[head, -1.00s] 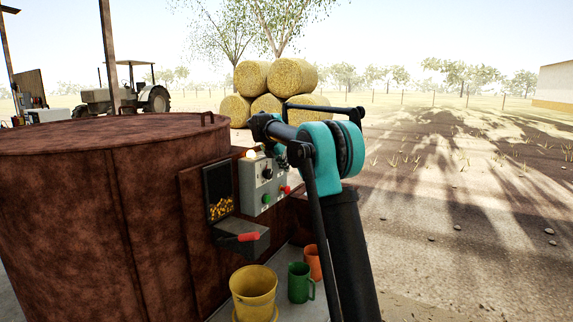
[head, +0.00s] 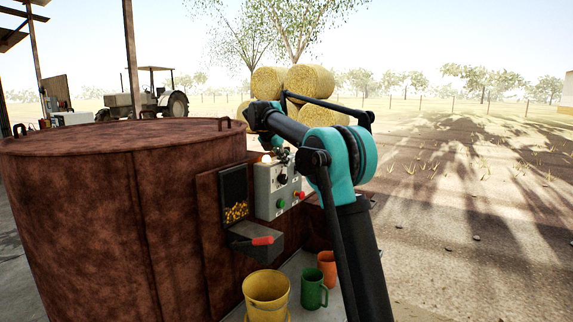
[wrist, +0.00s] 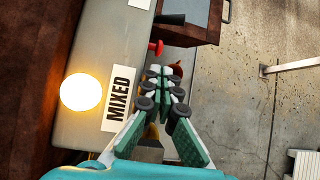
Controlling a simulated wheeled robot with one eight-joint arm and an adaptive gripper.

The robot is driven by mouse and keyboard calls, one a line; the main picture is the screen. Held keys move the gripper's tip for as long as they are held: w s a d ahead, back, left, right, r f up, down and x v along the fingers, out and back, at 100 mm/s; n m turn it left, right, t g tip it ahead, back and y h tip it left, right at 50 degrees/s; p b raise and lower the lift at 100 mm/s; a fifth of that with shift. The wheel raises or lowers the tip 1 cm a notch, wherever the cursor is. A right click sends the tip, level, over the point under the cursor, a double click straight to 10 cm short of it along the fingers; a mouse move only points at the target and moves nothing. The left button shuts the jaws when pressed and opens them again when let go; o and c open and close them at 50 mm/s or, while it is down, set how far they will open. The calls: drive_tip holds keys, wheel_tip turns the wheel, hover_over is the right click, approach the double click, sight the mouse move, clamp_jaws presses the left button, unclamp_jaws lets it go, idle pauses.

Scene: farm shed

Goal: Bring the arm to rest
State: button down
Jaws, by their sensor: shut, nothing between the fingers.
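My arm, with its teal elbow (head: 338,158), stands in the right half of the head view, its forearm reaching away over the grey control box. My gripper (wrist: 166,75) shows in the wrist view with its jointed fingers shut together and nothing between them. It is in front of the control box (wrist: 95,45), which bears a label reading MIXED (wrist: 118,97) and a glowing round lamp (wrist: 81,92). The fingertips appear close to the box's red knob (wrist: 156,48), but I cannot tell the gap.
A rusty tank (head: 110,220) fills the left. A grain chute with a red handle (head: 262,241) juts beside the control box (head: 268,190). A yellow bucket (head: 266,295), a green mug (head: 313,288) and an orange mug (head: 327,262) stand below. Open ground lies right.

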drive_tip(key=s+d+f+m+y, duration=0.1)
drive_tip(key=s+d+f+m, duration=0.35)
drive_tip(key=s, duration=0.25)
drive_tip(key=s+d+f+m+g+y, duration=0.1)
drive_tip(key=s+d+f+m, duration=0.2)
drive_tip(key=s+f+m, duration=0.4)
drive_tip(key=s+d+f+m+y, duration=0.1)
drive_tip(key=s+d+f+m, duration=0.35)
drive_tip(key=s, duration=0.35)
drive_tip(key=s+d+f+m+y, duration=0.1)
drive_tip(key=s+f+m, duration=0.5)
drive_tip(key=s+f, duration=0.3)
drive_tip(key=s+d+f+m+y, duration=0.1)
drive_tip(key=s+f+m, duration=0.6)
drive_tip(key=s, duration=1.1)
wheel_tip(320, 180, down, 2)
drive_tip(key=shift+s+f, duration=0.15)
drive_tip(key=shift+s, duration=0.1)
